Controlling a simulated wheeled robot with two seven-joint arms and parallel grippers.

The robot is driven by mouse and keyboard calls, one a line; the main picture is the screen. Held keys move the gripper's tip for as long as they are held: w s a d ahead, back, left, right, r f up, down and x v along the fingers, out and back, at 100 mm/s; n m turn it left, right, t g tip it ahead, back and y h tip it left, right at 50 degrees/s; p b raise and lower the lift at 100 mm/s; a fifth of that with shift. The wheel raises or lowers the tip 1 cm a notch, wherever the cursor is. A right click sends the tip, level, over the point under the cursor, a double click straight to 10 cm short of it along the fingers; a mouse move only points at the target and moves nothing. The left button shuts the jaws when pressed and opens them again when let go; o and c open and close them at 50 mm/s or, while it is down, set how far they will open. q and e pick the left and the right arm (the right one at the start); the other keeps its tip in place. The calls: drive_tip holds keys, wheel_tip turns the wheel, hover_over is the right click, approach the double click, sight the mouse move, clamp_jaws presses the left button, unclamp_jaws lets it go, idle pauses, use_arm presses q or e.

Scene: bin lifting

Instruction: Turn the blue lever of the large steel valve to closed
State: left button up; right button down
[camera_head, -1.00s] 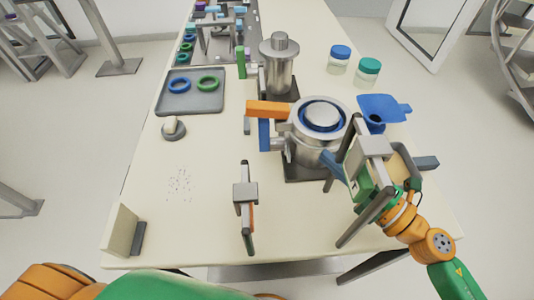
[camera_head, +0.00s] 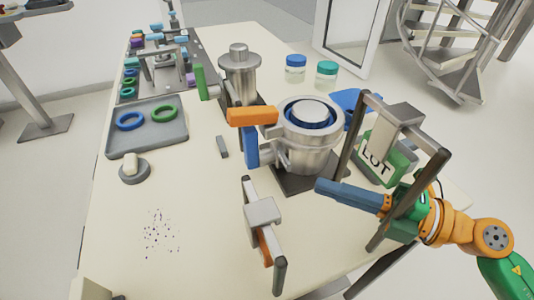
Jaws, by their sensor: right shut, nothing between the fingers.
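The large steel valve (camera_head: 312,149) is a round metal body with a blue inner ring, on a dark base plate in the middle of the table. Its blue lever (camera_head: 251,147) stands about upright on the left side. An orange bar (camera_head: 252,116) lies level across the lever's top. My right gripper (camera_head: 319,187) comes in from the right, shut and empty. Its blue-grey fingers point left, with the tips in front of the valve's base plate in the picture, well apart from the blue lever. I cannot tell their height. My left gripper is not in view.
A dark frame with a grey block (camera_head: 401,116) rises around my right wrist, before a green box (camera_head: 377,163). A second dark bar with a grey block (camera_head: 262,210) stands front centre. A smaller steel vessel (camera_head: 239,78) and a tray (camera_head: 171,141) are farther back.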

drive_tip(key=p, duration=0.4)
approach(250, 146)
drive_tip(key=s+a, duration=0.2)
drive_tip(key=a, duration=0.2)
drive_tip(key=w, duration=0.1)
drive_tip(key=w+a, duration=0.1)
drive_tip(key=w, duration=0.2)
drive_tip(key=shift+w+a+f, duration=0.25)
drive_tip(key=shift+a, duration=0.1)
drive_tip(key=shift+w+a+r+p, duration=0.1)
drive_tip(key=shift+w+r+p, duration=0.15)
drive_tip(key=shift+r+p, duration=0.5)
drive_tip(key=shift+w+f, duration=0.1)
drive_tip(key=shift+f, duration=0.35)
